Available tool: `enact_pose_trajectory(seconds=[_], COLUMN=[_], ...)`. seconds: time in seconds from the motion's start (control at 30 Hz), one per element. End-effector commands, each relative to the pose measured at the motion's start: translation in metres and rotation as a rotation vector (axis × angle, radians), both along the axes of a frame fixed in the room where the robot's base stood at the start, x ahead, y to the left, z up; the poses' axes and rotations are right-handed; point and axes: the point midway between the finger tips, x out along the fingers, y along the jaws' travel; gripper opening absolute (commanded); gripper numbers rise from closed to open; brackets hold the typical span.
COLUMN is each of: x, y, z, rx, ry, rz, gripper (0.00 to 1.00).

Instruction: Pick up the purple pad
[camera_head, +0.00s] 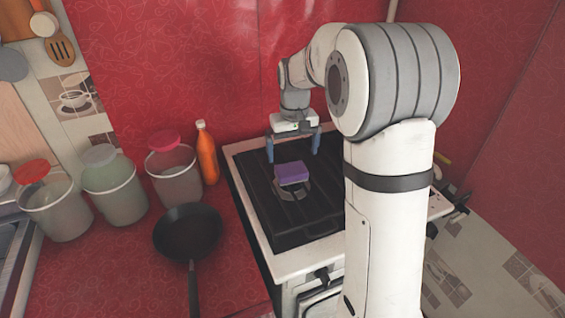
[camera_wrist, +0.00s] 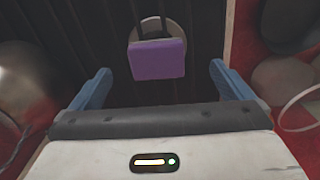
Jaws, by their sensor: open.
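The purple pad (camera_head: 292,173) lies on the black stove top (camera_head: 262,205), over or beside a round grey burner piece. It also shows in the wrist view (camera_wrist: 158,59), in the upper middle, lying in front of the round grey piece. My gripper (camera_head: 292,155) is open, with its two blue fingers spread wide apart. In the head view it hangs just behind and above the pad. In the wrist view my gripper (camera_wrist: 160,80) has one finger on each side of the pad's line, with nothing between them. The pad is not touched by either finger.
A black frying pan (camera_head: 188,232) sits on the red counter left of the stove. An orange bottle (camera_head: 207,155) stands close to the stove's back left. Several lidded containers, one with a pink lid (camera_head: 164,140), stand farther left. A red wall (camera_head: 190,60) rises behind.

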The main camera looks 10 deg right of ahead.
Motion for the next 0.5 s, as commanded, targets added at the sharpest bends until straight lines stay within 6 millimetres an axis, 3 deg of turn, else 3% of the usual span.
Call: enact_pose_trajectory(seconds=[0.1, 0.2, 0.5], x=[0.022, 0.031, 0.033], y=[0.001, 0.002, 0.001], z=[-0.015, -0.022, -0.052], rx=[0.000, 0.000, 0.000], ry=[0.021, 0.028, 0.031], rz=[0.009, 0.013, 0.015], gripper=[1.00, 1.00, 1.00])
